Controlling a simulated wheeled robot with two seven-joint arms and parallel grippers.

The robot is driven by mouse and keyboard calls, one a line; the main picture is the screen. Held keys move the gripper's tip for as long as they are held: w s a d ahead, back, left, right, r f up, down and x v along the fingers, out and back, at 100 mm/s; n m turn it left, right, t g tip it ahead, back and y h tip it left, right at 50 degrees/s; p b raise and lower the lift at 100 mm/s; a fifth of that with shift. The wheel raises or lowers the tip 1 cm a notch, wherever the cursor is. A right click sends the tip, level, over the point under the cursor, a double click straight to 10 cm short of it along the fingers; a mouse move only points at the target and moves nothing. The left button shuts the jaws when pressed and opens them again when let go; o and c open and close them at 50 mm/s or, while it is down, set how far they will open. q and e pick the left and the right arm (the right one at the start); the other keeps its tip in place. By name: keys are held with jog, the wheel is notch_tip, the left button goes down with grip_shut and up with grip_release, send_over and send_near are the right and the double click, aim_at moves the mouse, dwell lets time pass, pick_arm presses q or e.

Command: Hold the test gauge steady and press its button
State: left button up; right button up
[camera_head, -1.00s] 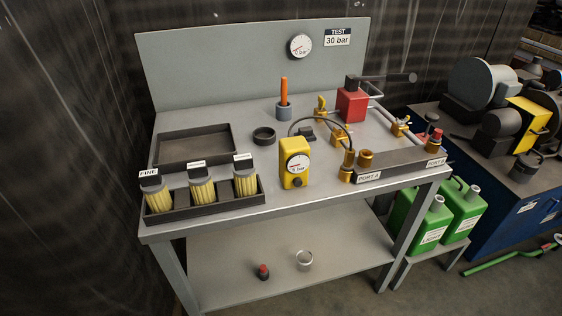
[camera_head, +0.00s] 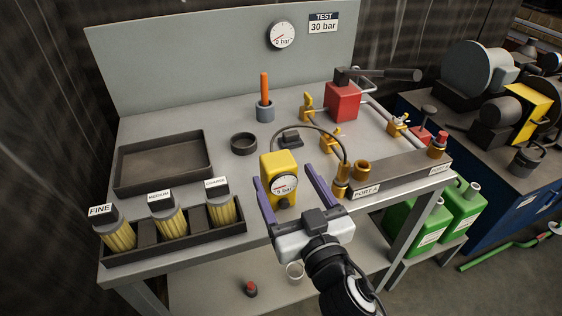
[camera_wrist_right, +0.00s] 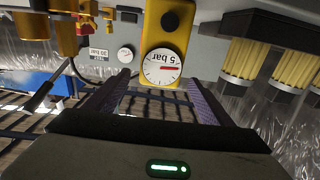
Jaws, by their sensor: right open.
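The yellow test gauge (camera_head: 279,167) stands upright near the table's front edge, with a round white dial and a black button (camera_head: 284,202) below the dial. My right gripper (camera_head: 287,174) is open, its two purple fingers on either side of the gauge body, left and right. In the right wrist view the gauge (camera_wrist_right: 166,40) appears upside down, beyond the fingertips (camera_wrist_right: 162,75) and between their lines. Its dial and dark button (camera_wrist_right: 170,21) show clearly. My left gripper is not in view.
A tray with several yellow filters (camera_head: 168,215) stands left of the gauge. An empty dark tray (camera_head: 165,160) lies behind it. A hose runs from the gauge area to brass fittings at the port block (camera_head: 400,177) on the right. A black ring (camera_head: 244,143) sits behind the gauge.

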aim_at(273, 154)
jog(key=x, duration=0.8)
jog(key=shift+w+a, duration=0.2)
jog(key=shift+w, duration=0.35)
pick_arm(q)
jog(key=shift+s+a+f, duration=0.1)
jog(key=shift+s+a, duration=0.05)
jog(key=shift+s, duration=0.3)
pick_arm(e)
jog(key=shift+c, duration=1)
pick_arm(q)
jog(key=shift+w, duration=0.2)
pick_arm(e)
jog(key=c, duration=1.1)
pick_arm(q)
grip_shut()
pick_arm(e)
jog(key=shift+c, duration=0.4)
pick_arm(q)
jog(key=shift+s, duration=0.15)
